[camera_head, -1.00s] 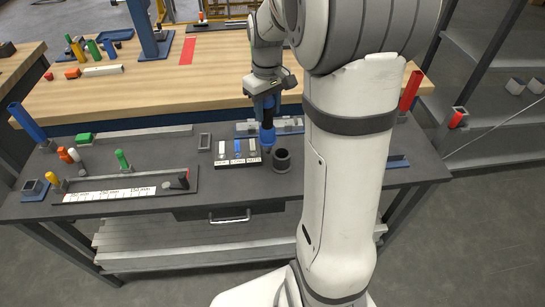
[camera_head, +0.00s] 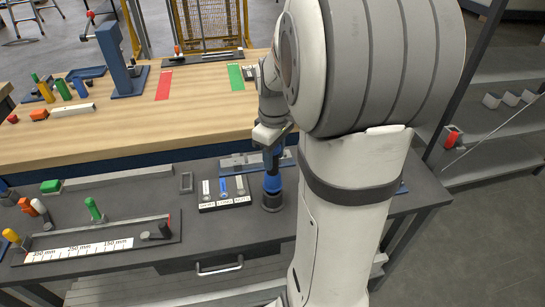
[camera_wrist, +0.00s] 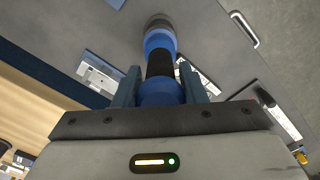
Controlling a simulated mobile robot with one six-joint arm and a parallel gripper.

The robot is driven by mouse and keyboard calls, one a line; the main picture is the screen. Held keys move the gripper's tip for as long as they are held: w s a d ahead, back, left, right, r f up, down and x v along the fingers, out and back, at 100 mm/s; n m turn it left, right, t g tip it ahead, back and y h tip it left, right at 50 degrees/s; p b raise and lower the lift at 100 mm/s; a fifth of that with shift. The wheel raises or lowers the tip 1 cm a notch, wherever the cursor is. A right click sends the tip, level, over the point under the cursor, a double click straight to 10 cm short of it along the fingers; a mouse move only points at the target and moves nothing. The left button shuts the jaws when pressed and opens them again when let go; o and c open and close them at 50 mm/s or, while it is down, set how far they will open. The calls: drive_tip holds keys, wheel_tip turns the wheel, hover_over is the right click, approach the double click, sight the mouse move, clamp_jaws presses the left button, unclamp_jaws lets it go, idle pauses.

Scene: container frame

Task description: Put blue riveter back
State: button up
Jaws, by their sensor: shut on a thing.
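The blue riveter (camera_head: 272,183) stands roughly upright, with a blue body and a black middle. My gripper (camera_head: 272,158) is shut on its upper part. In the wrist view the riveter (camera_wrist: 159,42) runs away from between the two fingers of my gripper (camera_wrist: 159,84). Its lower end lines up with the round dark holder (camera_head: 272,203) on the grey bench. The holder shows just below the riveter and hides its tip. I cannot tell how deep the tip sits in it.
A black tray (camera_head: 224,207) with several labelled slots lies just left of the holder. A blue-grey fixture (camera_head: 240,163) lies behind it. A drawer handle (camera_head: 219,267) is at the front.

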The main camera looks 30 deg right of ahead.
drive_tip(key=shift+f, duration=0.6)
drive_tip(key=shift+f+b, duration=0.4)
drive_tip(key=o, duration=1)
